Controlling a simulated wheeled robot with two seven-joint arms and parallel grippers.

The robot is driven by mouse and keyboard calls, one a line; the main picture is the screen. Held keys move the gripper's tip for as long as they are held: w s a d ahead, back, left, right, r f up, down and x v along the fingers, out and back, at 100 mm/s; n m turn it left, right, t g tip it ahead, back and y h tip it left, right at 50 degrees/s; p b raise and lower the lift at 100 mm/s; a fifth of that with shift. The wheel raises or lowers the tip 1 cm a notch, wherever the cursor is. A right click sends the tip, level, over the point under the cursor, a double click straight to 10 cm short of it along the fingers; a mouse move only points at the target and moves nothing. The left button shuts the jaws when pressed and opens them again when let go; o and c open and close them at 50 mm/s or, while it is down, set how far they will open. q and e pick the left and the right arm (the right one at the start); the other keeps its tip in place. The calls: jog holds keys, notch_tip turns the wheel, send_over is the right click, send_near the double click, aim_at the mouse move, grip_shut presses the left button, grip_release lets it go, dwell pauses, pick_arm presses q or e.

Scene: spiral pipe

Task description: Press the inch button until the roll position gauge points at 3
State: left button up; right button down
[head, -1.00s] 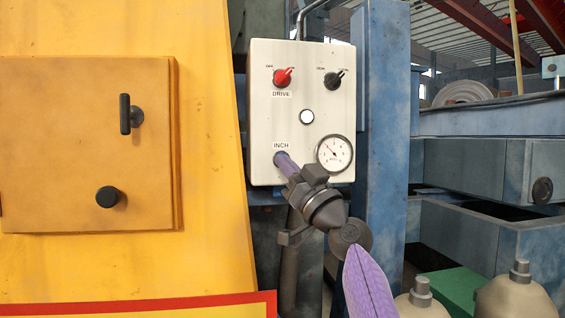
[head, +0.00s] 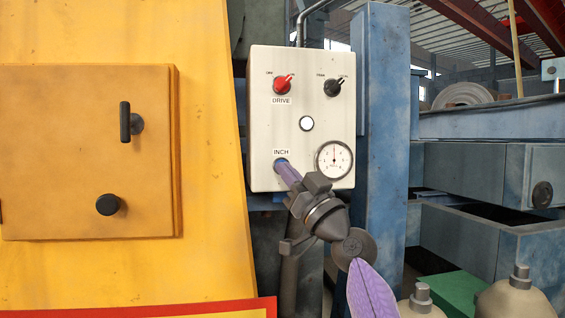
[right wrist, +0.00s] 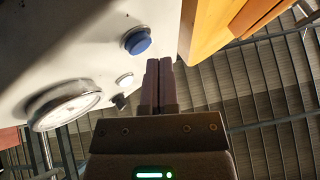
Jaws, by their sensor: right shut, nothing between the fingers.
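The white control panel (head: 262,120) shows in the head view, with the INCH label (head: 281,152) at its lower left. The blue inch button (head: 281,162) is just beyond my right fingertips; in the right wrist view the button (right wrist: 137,40) sticks out clear of them. My right gripper (head: 285,168) is shut and empty, angled up towards the button; it also shows in the right wrist view (right wrist: 158,62). The round roll position gauge (head: 334,160) has its needle about straight up; its numerals are too small to read surely. My left gripper is out of view.
The panel also carries a red DRIVE knob (head: 282,85), a black knob (head: 333,86) and a white round button (head: 306,124). A yellow housing (head: 210,150) stands on the left. A blue post (head: 383,120) stands right of the panel.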

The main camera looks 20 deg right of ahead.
jog(key=s+p, duration=0.2)
jog(key=s+a+p, duration=0.1)
jog(key=s+p, duration=0.1)
jog(key=s, duration=0.1)
jog(key=shift+a, duration=0.1)
dwell(0.5)
jog(key=shift+f, duration=0.1)
dwell(0.6)
